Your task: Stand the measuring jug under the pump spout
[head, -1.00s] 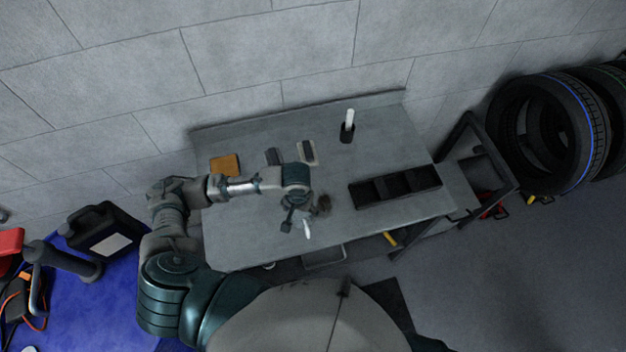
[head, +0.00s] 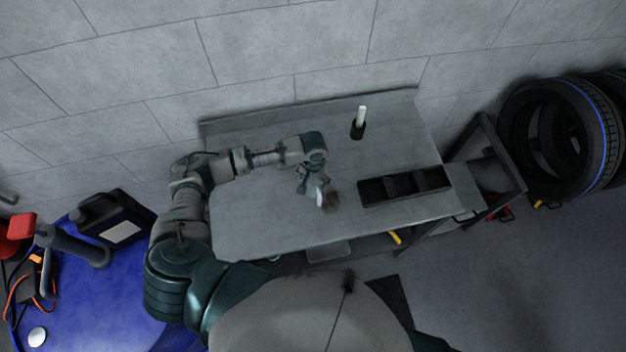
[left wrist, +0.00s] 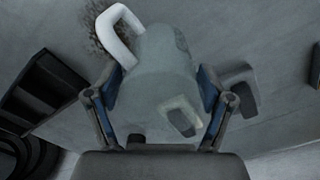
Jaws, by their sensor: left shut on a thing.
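My left gripper (head: 310,180) is over the middle of the grey bench. In the left wrist view its two fingers (left wrist: 160,108) are shut on the sides of the measuring jug (left wrist: 160,65), a pale grey body with a white handle (left wrist: 118,28). In the head view little of the jug shows beyond the white handle (head: 320,193); the hand covers the rest. I cannot tell whether the jug's base touches the bench. I cannot make out a pump spout in either view. My right gripper is not in view.
The bench (head: 270,225) has a dark stain (head: 331,201) beside the jug. A black divided tray (head: 405,186) lies to the right. A black holder with a white stick (head: 358,125) stands behind. A black canister (head: 112,218) is on the blue surface at left. The bench front is clear.

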